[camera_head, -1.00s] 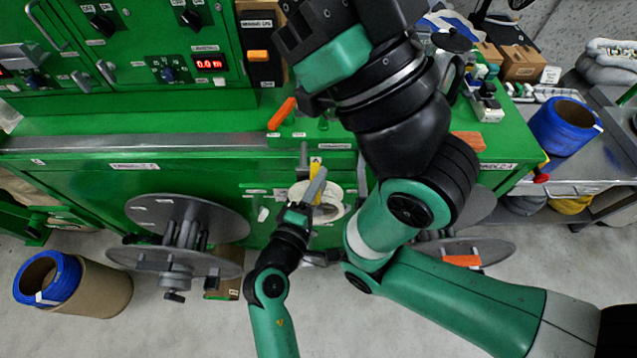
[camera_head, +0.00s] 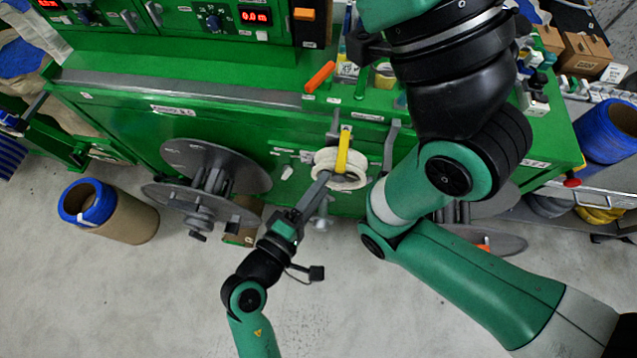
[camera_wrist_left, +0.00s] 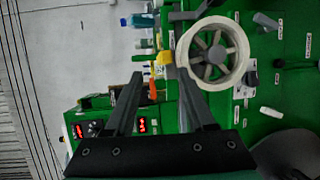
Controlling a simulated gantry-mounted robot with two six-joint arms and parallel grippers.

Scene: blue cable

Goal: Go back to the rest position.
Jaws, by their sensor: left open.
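My left gripper (camera_head: 322,180) is in front of the green machine, its fingers pointing up toward a white spool (camera_head: 341,170) with a yellow strap on the machine's front. In the left wrist view, the two dark fingers (camera_wrist_left: 158,88) stand apart with nothing between them, and the white spool (camera_wrist_left: 213,54) is beyond them. In the head view I cannot tell whether a fingertip touches the spool. My right arm (camera_head: 455,180) is large in the picture and reaches up past the top edge; its gripper is out of the picture.
The green machine (camera_head: 120,120) spans the back. Grey reels (camera_head: 205,180) stick out from its front. A cardboard drum (camera_head: 125,215) with a blue cable coil (camera_head: 88,200) stands on the floor at left; another blue coil (camera_head: 605,135) is at right. The floor at lower left is clear.

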